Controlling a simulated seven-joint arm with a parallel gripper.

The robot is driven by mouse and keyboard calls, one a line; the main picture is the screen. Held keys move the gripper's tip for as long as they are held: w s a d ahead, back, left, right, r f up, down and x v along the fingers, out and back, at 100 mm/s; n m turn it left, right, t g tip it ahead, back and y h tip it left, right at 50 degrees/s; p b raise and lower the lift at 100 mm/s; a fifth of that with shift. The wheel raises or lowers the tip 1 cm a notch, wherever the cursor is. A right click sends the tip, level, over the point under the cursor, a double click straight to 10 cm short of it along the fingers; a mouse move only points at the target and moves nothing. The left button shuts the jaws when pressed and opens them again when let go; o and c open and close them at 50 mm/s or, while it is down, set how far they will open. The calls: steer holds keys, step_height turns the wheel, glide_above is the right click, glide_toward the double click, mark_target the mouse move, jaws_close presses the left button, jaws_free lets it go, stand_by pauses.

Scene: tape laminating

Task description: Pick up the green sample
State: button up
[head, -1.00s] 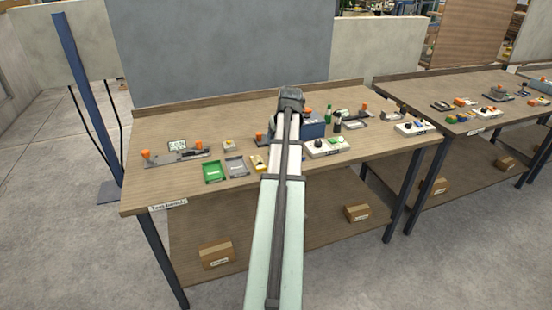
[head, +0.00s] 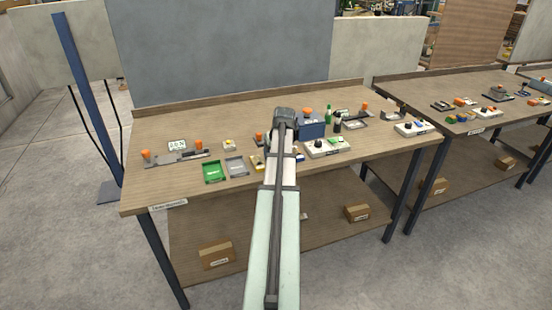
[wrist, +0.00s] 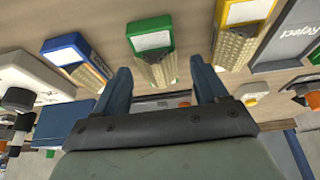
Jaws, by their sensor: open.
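The green sample (wrist: 152,48) lies on the table in the wrist view, a green block with a white label and a tan patterned part. It sits between the blue sample (wrist: 75,55) and the yellow sample (wrist: 242,25). My gripper (wrist: 164,80) is open and empty, with its two blue fingers pointing toward the green sample and apart from it. In the head view my gripper (head: 283,128) is above the middle of the table, and my arm hides the green sample. The yellow sample (head: 257,162) and part of the blue sample (head: 299,157) show beside the arm.
A green tray (head: 204,181) and a grey tray (head: 236,176) lie left of the samples. A blue box (head: 312,131), bottles (head: 328,114) and a white control box (head: 341,149) stand to the right. The table's front left is clear.

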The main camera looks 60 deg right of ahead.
steer(key=shift+w+d+f, duration=0.1)
steer(key=shift+w+f, duration=0.05)
steer(key=shift+f, duration=0.25)
steer(key=shift+c, duration=0.2)
steer(key=c, duration=1.1)
